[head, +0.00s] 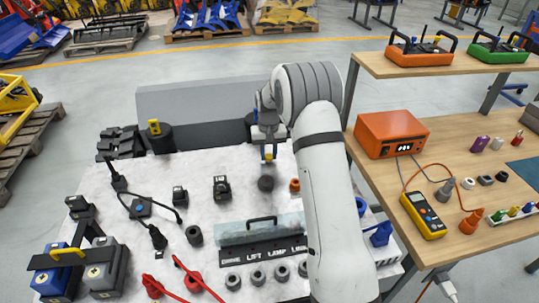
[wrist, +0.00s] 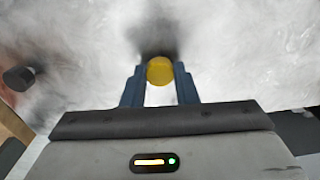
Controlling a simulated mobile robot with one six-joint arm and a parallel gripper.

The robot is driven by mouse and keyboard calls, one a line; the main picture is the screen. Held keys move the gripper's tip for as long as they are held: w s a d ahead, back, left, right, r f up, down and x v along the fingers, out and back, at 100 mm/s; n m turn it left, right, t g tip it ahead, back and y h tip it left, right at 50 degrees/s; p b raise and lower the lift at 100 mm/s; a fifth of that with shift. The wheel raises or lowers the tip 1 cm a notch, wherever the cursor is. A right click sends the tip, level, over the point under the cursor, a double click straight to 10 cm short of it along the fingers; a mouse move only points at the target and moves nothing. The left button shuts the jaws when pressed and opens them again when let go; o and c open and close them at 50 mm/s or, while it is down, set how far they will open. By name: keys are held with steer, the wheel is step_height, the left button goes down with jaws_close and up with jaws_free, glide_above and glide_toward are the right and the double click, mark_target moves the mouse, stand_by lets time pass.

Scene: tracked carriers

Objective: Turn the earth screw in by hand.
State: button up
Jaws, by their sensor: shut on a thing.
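My gripper (head: 268,157) is over the back middle of the pale panel (head: 228,178) in the head view, pointing down. Its blue fingers are shut on a small yellow round-headed piece, which looks like the earth screw (wrist: 160,70). In the wrist view its round yellow top sits between the fingertips, with a dark blurred patch just beyond. A dark round spot (head: 266,183) lies on the panel just below the gripper in the head view. I cannot tell whether it is a hole, a boss or a shadow, nor whether the screw touches it. The screw's lower end is hidden.
A small orange-red fitting (head: 295,185) stands just right of the dark spot. A dark cylinder (wrist: 18,78) shows at the wrist view's left. A labelled strip with a clear cover and handle (head: 262,226) lies nearer. A wooden bench (head: 470,170) with instruments is on the right.

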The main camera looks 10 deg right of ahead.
steer(key=m, duration=0.6)
steer(key=shift+m, duration=1.5)
steer(key=shift+m, duration=0.5)
steer(key=m, duration=0.7)
steer(key=shift+m, duration=0.9)
